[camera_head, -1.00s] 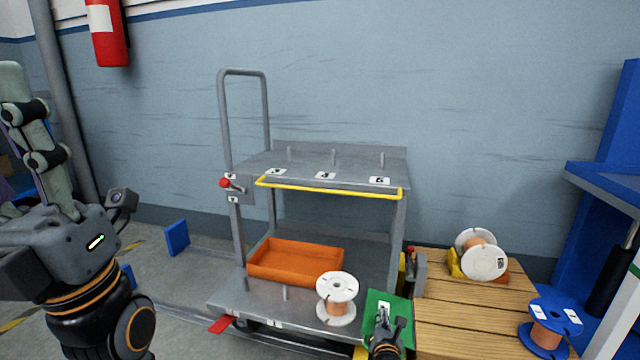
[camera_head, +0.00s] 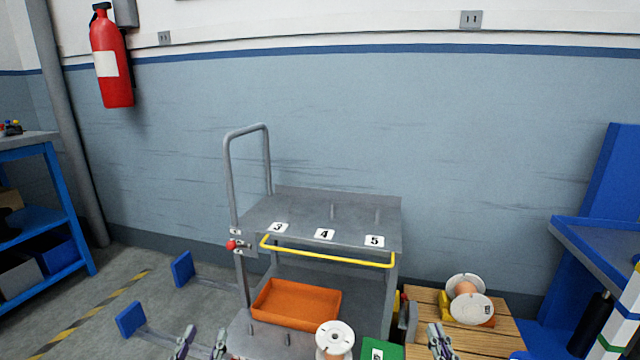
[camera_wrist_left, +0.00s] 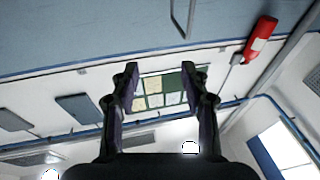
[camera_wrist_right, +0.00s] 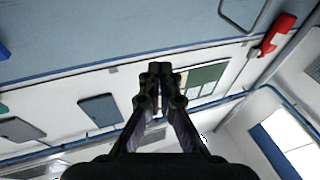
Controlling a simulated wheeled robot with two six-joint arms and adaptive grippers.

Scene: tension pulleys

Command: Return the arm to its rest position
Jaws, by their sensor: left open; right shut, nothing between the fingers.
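My left gripper (camera_head: 202,343) shows at the bottom edge of the head view, left of the white spool, with its two fingers apart. In the left wrist view the left gripper (camera_wrist_left: 165,85) is open and empty, with wall and ceiling behind it. The rest of both arms is out of the head view.
A grey cart (camera_head: 300,220) holds an orange tray (camera_head: 296,304) and a white spool (camera_head: 335,338) on its lower deck. A spool (camera_head: 470,307) lies on the wooden pallet (camera_head: 500,335). A blue bench (camera_head: 590,250) stands right. The cart's top deck has bare room.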

